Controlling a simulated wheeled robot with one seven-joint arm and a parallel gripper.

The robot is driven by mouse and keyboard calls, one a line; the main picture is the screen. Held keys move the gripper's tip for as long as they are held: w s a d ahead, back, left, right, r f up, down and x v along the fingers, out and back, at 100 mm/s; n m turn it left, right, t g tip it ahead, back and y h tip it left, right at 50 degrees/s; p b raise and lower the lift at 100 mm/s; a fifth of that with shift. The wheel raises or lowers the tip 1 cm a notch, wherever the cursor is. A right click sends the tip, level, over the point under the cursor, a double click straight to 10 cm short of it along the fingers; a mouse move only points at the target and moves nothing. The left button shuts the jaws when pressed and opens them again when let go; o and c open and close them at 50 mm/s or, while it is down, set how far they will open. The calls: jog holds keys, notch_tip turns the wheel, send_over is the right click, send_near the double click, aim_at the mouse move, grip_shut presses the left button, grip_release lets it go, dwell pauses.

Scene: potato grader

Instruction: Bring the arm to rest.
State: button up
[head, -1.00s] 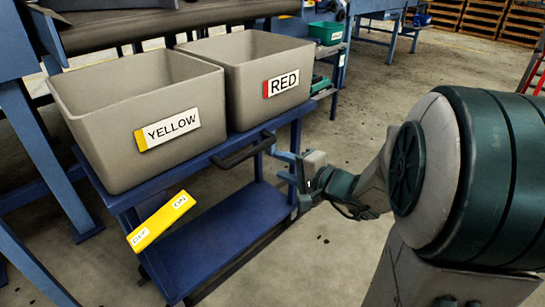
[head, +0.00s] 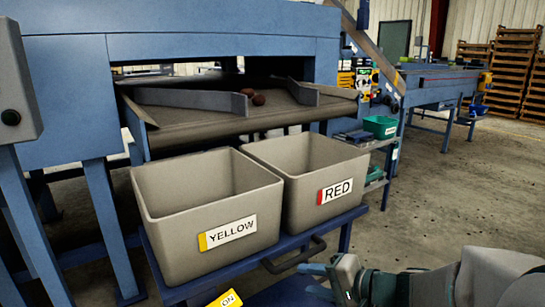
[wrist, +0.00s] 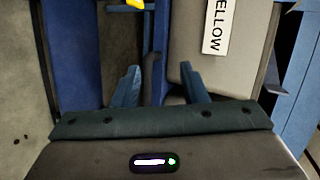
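My gripper (head: 313,279) is at the lower right of the head view, beside the front of the blue cart (head: 345,238). In the wrist view its two blue fingers (wrist: 160,86) stand apart with no object gripped. The cart's dark handle (wrist: 153,72) shows between and beyond them; I cannot tell how far off it is. In the head view the handle (head: 293,257) lies just left of the fingers. My arm comes in from the lower right edge, mostly out of frame.
On the cart stand a grey bin labelled YELLOW (head: 178,232) and one labelled RED (head: 302,200). The floor to the right (head: 460,200) is clear.

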jog(key=s+a+r+n+g+h+p, duration=0.1)
jog(key=s+r+n+g+h+p, duration=0.4)
jog(key=s+r+p, duration=0.75)
jog(key=d+r+n+h+p, duration=0.1)
jog(key=d+r+h+p, duration=0.1)
jog(key=r+p, duration=0.5)
jog(key=d+r+n+h+p, duration=0.1)
jog(key=d+r+h+p, duration=0.2)
jog(key=r+p, duration=0.5)
jog(key=shift+d+g+p, duration=0.3)
jog(key=shift+d+p, duration=0.15)
jog(key=shift+d, duration=0.45)
